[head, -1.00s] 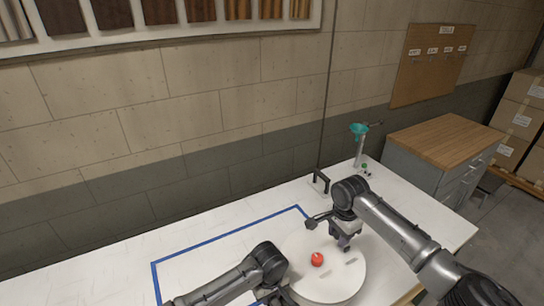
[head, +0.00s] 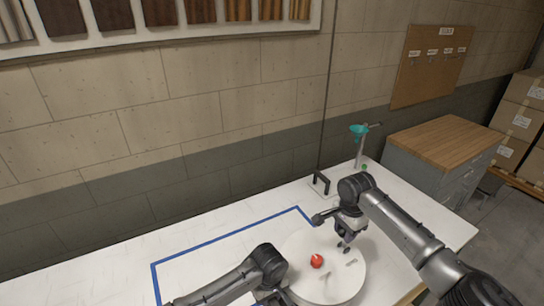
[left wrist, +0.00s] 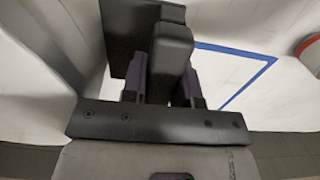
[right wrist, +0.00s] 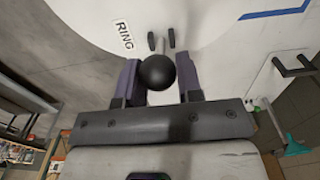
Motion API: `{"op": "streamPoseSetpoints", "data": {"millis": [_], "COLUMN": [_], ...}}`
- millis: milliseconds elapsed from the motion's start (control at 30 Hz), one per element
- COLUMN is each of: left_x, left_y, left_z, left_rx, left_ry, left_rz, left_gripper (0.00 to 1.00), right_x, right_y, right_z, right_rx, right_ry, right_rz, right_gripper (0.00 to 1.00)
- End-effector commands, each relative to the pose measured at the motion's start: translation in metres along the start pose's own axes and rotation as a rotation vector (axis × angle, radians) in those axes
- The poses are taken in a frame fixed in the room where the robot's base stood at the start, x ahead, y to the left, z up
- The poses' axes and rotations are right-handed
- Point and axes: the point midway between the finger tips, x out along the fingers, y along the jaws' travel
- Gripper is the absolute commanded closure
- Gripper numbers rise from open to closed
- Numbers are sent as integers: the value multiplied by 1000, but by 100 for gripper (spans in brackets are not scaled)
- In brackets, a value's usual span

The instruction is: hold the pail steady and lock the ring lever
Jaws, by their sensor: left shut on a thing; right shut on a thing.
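The pail's round white top (head: 340,287) lies near the table's front edge, with a red cap (head: 317,261) on it. My right gripper (head: 345,246) is over its far right part. In the right wrist view, this gripper (right wrist: 160,78) is shut on a round black knob (right wrist: 157,72), beside a label reading RING (right wrist: 123,37); a short stem shows beyond the knob. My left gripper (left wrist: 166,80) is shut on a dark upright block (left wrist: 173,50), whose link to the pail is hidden. In the head view the left fingers are mostly cut off by the lower edge.
Blue tape (head: 225,236) marks an area on the white table (head: 420,220). A black handle (head: 320,182) on a plate and a stand with a teal funnel (head: 359,129) are at the back. A wood-topped cabinet (head: 445,140) stands to the right. The taped area looks clear.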

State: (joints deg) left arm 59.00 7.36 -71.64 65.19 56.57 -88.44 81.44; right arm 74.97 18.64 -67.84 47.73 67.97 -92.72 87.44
Motion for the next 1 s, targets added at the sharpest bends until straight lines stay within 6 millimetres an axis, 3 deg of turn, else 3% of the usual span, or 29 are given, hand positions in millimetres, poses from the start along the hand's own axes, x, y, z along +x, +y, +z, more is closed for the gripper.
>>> {"op": "streamPoseSetpoints", "data": {"millis": [1000], "left_x": [4], "left_y": [-4], "left_z": [-1], "left_rx": [-5], "left_ry": [-2], "left_rz": [-12], "left_gripper": [100], "right_x": [-4], "right_y": [2], "right_z": [-25], "right_rx": [9], "right_ry": [8], "right_rz": [-1], "right_gripper": [95]}}
